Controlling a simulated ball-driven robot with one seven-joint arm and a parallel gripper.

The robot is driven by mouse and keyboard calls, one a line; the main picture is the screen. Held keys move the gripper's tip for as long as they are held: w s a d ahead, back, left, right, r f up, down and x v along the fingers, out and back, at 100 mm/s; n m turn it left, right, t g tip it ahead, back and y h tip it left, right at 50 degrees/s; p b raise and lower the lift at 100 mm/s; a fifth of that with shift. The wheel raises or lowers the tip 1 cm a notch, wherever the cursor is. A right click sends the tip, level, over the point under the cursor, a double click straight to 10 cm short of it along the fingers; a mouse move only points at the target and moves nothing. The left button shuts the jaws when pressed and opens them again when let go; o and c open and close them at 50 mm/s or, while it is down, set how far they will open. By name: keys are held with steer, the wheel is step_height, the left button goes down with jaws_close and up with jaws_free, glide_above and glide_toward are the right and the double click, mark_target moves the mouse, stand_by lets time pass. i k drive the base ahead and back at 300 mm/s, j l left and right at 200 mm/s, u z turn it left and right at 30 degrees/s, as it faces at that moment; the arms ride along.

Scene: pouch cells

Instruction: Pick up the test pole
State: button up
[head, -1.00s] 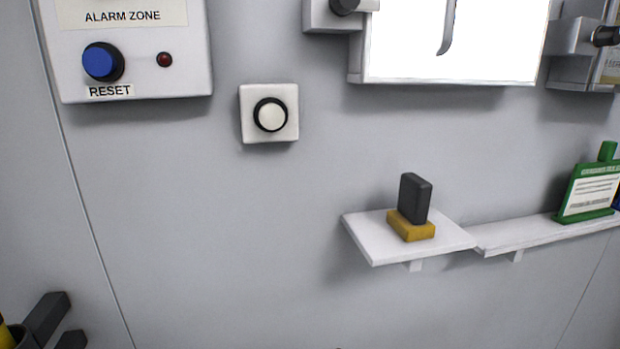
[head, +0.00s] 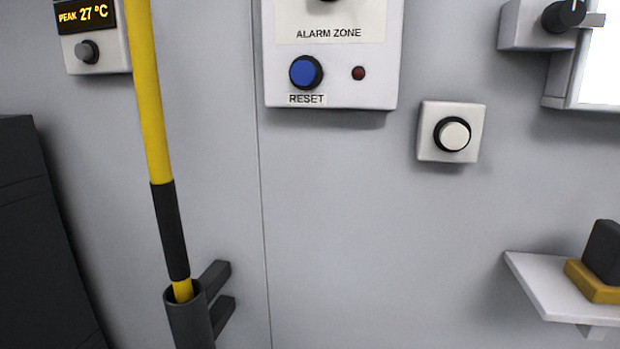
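A long yellow pole (head: 152,110) with a black grip section (head: 170,230) stands at the left in the head view, leaning slightly. I take it to be the test pole. Its lower end sits in a dark grey tube holder (head: 190,318) fixed to the wall by two dark brackets (head: 216,276). Its top runs out of the picture. My gripper is not in view.
An alarm zone panel with a blue reset button (head: 306,72) is on the wall right of the pole. A white button box (head: 433,150) and a small white shelf (head: 540,285) are further right. A dark cabinet (head: 40,240) stands at the far left.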

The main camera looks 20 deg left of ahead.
mark_target(138, 14)
steer(key=u, duration=1.2)
